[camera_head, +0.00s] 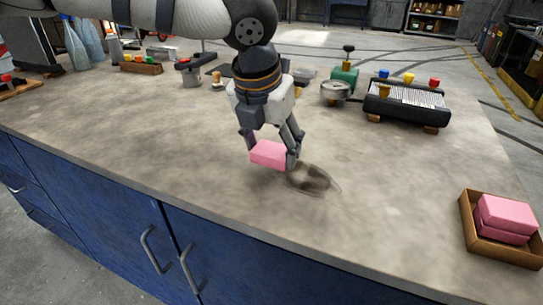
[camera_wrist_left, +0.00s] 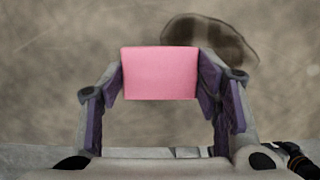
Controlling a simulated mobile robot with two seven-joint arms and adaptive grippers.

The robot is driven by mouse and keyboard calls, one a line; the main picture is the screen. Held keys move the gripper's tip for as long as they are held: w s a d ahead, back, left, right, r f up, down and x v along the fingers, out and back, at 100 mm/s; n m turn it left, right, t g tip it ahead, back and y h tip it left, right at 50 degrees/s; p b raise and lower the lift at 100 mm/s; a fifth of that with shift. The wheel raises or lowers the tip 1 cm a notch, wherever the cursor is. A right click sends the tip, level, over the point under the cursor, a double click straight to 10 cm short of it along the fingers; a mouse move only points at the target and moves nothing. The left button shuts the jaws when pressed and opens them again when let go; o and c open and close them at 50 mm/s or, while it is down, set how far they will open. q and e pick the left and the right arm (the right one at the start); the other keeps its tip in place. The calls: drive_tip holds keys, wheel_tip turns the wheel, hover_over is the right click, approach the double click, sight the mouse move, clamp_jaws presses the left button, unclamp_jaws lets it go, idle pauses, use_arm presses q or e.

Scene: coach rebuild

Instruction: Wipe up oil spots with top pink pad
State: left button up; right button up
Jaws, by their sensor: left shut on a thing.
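My left gripper (camera_head: 271,150) is shut on a pink pad (camera_head: 268,154) over the workbench top. In the left wrist view the pad (camera_wrist_left: 160,73) sits between the two fingers of the gripper (camera_wrist_left: 160,85). A dark brown oil spot (camera_head: 314,180) lies on the bench just right of the pad in the head view. The spot (camera_wrist_left: 212,38) also shows behind the pad's upper right corner in the left wrist view, partly hidden by pad and finger. I cannot tell whether the pad touches the bench. More pink pads (camera_head: 506,214) are stacked in a wooden tray at the right. My right gripper is not visible.
The wooden tray (camera_head: 466,222) stands near the bench's right edge. A black device with coloured knobs (camera_head: 407,104), a green machine (camera_head: 344,80), a small wooden rack (camera_head: 141,68) and blue bottles (camera_head: 76,46) stand along the back. The front middle of the bench (camera_head: 150,130) is clear.

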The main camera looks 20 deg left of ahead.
use_arm(q)
drive_tip(key=shift+r, duration=2.3)
